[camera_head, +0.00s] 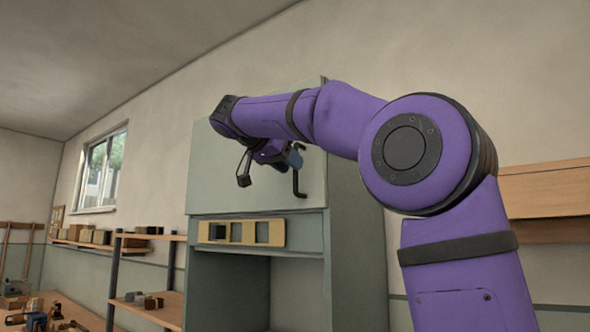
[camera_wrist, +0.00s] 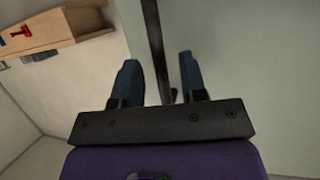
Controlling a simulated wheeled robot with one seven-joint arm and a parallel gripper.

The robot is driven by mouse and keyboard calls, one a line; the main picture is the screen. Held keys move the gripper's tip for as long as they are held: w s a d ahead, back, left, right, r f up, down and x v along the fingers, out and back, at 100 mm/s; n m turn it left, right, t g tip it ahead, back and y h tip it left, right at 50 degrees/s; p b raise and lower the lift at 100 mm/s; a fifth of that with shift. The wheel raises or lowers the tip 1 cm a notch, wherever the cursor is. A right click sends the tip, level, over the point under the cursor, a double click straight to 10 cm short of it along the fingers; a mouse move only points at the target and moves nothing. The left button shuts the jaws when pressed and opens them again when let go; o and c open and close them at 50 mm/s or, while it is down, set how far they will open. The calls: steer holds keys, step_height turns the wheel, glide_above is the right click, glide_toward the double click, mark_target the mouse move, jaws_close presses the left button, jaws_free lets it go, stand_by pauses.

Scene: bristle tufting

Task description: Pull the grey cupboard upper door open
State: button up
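The grey-green cupboard (camera_head: 345,250) stands against the wall, and its upper door (camera_head: 222,165) looks shut. A dark bar handle (camera_head: 301,183) is on the door near its right edge, partly hidden by my gripper. My gripper (camera_head: 291,158) is at the handle, in front of the door. In the wrist view its two blue fingers (camera_wrist: 159,76) are spread apart. A dark upright bar (camera_wrist: 154,40), which looks like the handle, runs between them, with the door surface (camera_wrist: 250,60) to the right. I cannot tell whether either finger touches the bar.
Below the door is a tan panel with square openings (camera_head: 242,232), over an open bay. Wooden shelves (camera_head: 155,307) with small items stand to the left. A wooden wall shelf (camera_head: 550,190) is at the right, behind my arm.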

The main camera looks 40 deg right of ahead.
steer(key=shift+x, duration=1.35)
steer(key=shift+c, duration=0.2)
jaws_close()
steer(key=shift+a, duration=0.15)
